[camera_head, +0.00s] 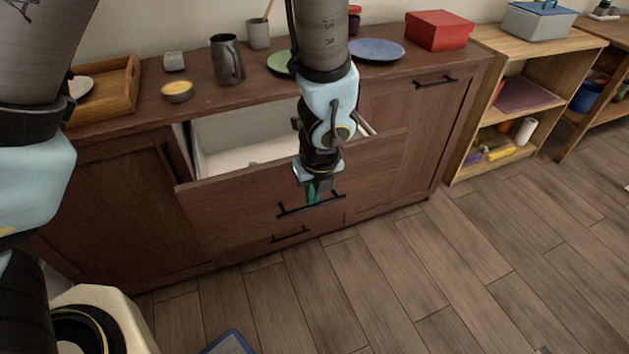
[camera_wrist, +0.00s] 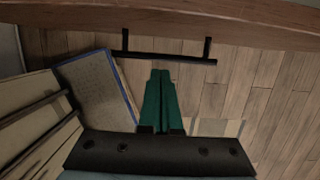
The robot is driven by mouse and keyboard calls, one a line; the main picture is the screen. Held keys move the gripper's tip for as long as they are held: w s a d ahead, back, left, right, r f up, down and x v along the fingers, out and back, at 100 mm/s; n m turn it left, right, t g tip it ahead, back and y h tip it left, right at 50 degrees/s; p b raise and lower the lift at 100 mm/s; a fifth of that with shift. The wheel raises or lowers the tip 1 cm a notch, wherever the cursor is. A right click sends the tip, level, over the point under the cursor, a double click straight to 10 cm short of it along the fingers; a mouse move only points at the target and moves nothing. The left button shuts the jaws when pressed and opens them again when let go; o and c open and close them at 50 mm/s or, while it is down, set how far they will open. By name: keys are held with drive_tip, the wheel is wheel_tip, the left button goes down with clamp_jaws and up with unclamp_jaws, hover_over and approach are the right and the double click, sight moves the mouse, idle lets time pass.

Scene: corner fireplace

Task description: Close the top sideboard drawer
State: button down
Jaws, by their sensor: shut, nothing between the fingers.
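The top sideboard drawer (camera_head: 290,185) stands pulled out from the dark brown sideboard (camera_head: 120,215), and its pale inside (camera_head: 240,140) shows from above. Its black bar handle (camera_head: 311,205) is on the front face; the handle also shows in the wrist view (camera_wrist: 165,59), below the brown drawer front (camera_wrist: 200,14). My gripper (camera_head: 317,198) points down at the drawer front, close to the handle; contact cannot be told. Its green fingers (camera_wrist: 160,75) are together and empty, with their tips near the handle bar in the wrist view. My arm hides part of the drawer's right side.
On the sideboard top stand a grey jug (camera_head: 228,62), a bowl (camera_head: 177,91), a blue plate (camera_head: 377,50) and a red box (camera_head: 437,30). A wooden shelf (camera_head: 480,60) stands at right. A blue-edged item (camera_head: 230,343) lies on the floor. The floor at right is clear.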

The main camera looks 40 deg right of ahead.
drive_tip(key=shift+w+d+f+p, duration=0.1)
drive_tip(key=shift+w+d+p, duration=0.15)
drive_tip(key=shift+w, duration=0.4)
drive_tip(key=shift+w+d+f+p, duration=0.15)
drive_tip(key=shift+w+d+p, duration=0.1)
drive_tip(key=shift+w, duration=0.45)
drive_tip(key=shift+w+d+f+p, duration=0.1)
drive_tip(key=shift+w+d+p, duration=0.15)
drive_tip(key=shift+w, duration=0.4)
drive_tip(key=w+d+p, duration=0.4)
drive_tip(key=w, duration=0.8)
drive_tip(key=w+d+p, duration=0.4)
drive_tip(key=w+d, duration=0.1)
drive_tip(key=w, duration=0.6)
drive_tip(key=shift+w, duration=0.4)
drive_tip(key=shift+d+r, duration=0.1)
drive_tip(key=shift+d, duration=0.05)
